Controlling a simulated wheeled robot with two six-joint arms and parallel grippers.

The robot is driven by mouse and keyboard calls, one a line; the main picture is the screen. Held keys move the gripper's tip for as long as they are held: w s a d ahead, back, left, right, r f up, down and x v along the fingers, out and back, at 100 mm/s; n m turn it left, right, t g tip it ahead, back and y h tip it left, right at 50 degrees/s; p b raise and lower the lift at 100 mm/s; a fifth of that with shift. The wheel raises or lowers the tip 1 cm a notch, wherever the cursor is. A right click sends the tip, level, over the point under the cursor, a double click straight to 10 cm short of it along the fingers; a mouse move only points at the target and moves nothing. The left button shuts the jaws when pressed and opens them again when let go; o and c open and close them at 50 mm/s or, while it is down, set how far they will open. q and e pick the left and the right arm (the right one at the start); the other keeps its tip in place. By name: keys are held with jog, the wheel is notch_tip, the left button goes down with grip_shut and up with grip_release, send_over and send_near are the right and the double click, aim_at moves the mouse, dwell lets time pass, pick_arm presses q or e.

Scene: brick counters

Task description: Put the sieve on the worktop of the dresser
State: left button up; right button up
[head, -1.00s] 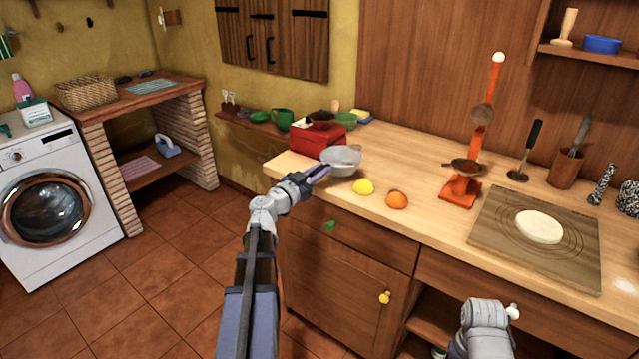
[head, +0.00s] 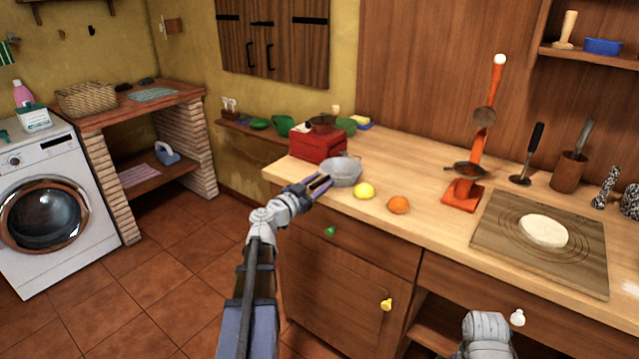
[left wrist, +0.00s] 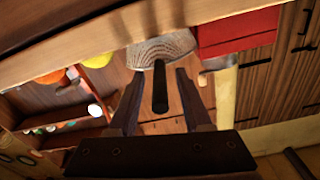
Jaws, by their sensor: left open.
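The sieve (head: 342,173), a grey mesh bowl, sits on the wooden worktop (head: 430,215) of the dresser near its left front edge, just in front of the red box. In the left wrist view the sieve (left wrist: 165,48) shows with its dark handle (left wrist: 160,88) pointing back between my fingers. My left gripper (head: 318,186) is at the worktop's front edge. Its jaws (left wrist: 158,95) are open, one on each side of the handle, with gaps visible. Of my right arm only a grey link shows at the bottom; its gripper is out of view.
A red box (head: 317,144) stands behind the sieve. A lemon (head: 364,191) and an orange (head: 399,205) lie to its right. Further right are an orange stand (head: 463,195) and a board (head: 500,255) with dough. Clear worktop lies behind the fruit.

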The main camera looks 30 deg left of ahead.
pick_arm(q)
jog(key=shift+r, duration=0.2)
jog(key=s+a, duration=0.1)
jog(key=s, duration=1.1)
jog(key=shift+f, duration=0.25)
